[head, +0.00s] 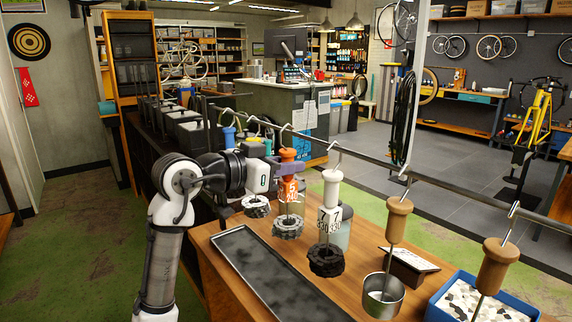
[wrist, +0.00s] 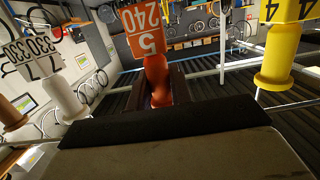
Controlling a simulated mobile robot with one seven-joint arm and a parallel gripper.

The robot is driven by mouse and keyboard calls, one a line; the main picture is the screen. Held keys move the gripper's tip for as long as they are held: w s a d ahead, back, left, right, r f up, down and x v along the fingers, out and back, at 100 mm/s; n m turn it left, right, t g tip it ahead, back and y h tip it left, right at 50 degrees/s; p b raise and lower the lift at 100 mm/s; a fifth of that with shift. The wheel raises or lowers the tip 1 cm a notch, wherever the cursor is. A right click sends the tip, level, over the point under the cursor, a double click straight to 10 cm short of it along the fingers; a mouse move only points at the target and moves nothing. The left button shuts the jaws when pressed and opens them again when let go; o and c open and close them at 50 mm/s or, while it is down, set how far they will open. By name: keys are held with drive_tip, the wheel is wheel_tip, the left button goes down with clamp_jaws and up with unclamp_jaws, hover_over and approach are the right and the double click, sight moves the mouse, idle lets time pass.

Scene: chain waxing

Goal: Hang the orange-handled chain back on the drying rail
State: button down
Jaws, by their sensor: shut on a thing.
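The orange handle (head: 288,155) carries an orange tag marked 5 and 240, and its dark coiled chain (head: 288,227) hangs below. My gripper (head: 285,178) comes from the left and is shut on this handle. In the wrist view the orange handle (wrist: 158,85) sits between the two dark fingers, upright relative to the head view. Its hook (head: 286,131) overlaps the drying rail (head: 370,158); I cannot tell whether it rests on the rail. The fingertips are partly hidden in the head view.
A white-handled chain (head: 331,190) hangs just right of the orange one; a yellow handle (wrist: 274,72) is on the other side. Wooden handles (head: 397,218) hang farther right. Below are a dark tray (head: 228,238), a metal cup (head: 383,300) and a blue bin (head: 440,308).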

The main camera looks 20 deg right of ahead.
drive_tip(key=c, duration=0.9)
unclamp_jaws()
drive_tip(key=shift+p+v, duration=0.35)
drive_tip(key=shift+v, duration=5.15)
